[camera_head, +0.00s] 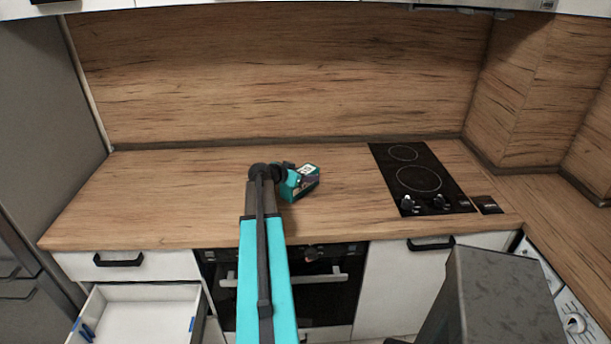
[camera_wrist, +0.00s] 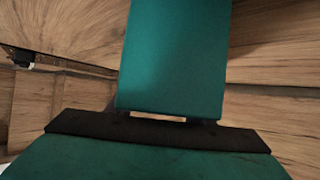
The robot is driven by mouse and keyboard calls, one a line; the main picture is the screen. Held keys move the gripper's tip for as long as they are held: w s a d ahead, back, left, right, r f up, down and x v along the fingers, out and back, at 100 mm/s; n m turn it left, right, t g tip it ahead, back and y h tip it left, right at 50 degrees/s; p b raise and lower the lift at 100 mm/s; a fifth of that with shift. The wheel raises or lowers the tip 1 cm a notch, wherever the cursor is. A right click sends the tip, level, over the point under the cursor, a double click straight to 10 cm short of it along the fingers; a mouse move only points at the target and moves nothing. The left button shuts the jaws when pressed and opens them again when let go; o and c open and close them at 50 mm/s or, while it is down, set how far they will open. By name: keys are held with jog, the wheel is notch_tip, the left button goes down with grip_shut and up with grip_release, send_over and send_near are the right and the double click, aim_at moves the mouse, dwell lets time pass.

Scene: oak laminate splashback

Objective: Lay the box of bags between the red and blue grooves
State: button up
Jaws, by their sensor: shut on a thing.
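The box of bags (camera_head: 301,183) is a teal-green box with a pale label. My gripper (camera_head: 284,174) is shut on it above the wooden worktop; I cannot tell whether the box touches the worktop. In the wrist view a flat green face of the box (camera_wrist: 172,60) fills the upper middle, above a dark bar. An open white drawer (camera_head: 140,292) is at the lower left. It has blue marks on its left side (camera_head: 87,329) and right side (camera_head: 192,324). I see no red groove; the drawer's near part is cut off by the frame.
The worktop (camera_head: 150,200) is clear to the left of the box. A black hob (camera_head: 419,180) with knobs lies to the right. An oven (camera_head: 330,290) is below the worktop. A fridge-like grey panel (camera_head: 45,130) stands at the left.

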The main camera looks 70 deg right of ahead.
jog(key=shift+f, duration=0.1)
jog(key=o, duration=1.3)
jog(key=shift+c, duration=0.2)
jog(key=shift+r, duration=0.25)
jog(key=b+v, duration=0.3)
jog(key=v, duration=0.7)
jog(key=shift+a, duration=0.3)
jog(key=shift+w+a+r+b, duration=0.3)
jog(key=shift+a+r+b, duration=0.05)
jog(key=shift+a, duration=0.2)
